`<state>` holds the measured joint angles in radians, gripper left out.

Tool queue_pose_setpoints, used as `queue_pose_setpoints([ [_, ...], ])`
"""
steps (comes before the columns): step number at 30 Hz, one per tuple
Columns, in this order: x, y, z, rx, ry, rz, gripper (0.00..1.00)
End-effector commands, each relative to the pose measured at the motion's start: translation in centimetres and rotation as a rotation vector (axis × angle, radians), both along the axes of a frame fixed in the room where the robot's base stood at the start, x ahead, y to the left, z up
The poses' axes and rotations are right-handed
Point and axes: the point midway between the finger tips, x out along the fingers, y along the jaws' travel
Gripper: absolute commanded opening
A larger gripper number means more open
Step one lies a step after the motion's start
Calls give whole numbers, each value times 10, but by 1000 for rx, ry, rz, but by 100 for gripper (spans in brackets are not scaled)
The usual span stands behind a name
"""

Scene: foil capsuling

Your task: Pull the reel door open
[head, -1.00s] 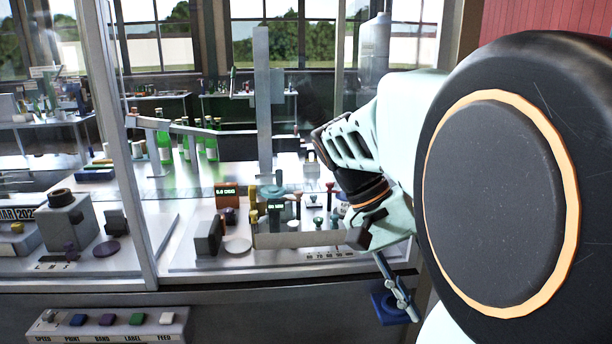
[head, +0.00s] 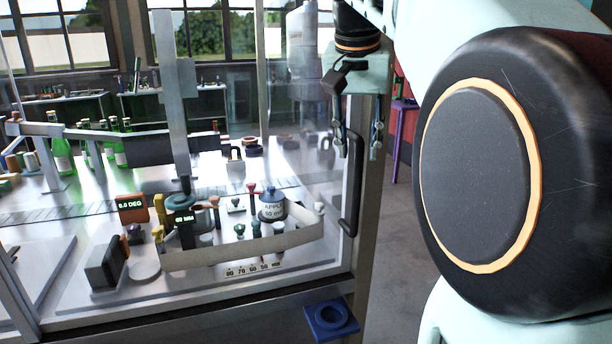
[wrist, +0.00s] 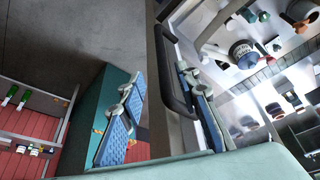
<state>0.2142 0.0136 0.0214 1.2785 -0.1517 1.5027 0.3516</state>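The glass reel door has a metal frame, and a black bar handle (head: 352,190) stands upright near its right edge. The door looks shut in the head view. My gripper (head: 358,150) points down at the handle's upper end, with its two fingers apart. In the wrist view the handle (wrist: 172,75) shows between the two blue-padded fingers of my gripper (wrist: 162,112), closer to the right one. The gripper is open. I cannot tell whether a finger touches the handle.
A blue square piece with a ring (head: 332,320) sits below the door. Open floor (head: 400,240) lies to the right.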

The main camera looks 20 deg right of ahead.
Motion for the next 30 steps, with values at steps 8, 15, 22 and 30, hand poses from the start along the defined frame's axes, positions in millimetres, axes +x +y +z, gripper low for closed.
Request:
queue_pose_setpoints([
  [8,10,0,-9,7,-21,10,30],
  [15,24,-9,-52,7,-17,8,30],
  [22,35,-16,-83,6,-20,10,30],
  [30,40,-19,-94,6,-21,10,30],
])
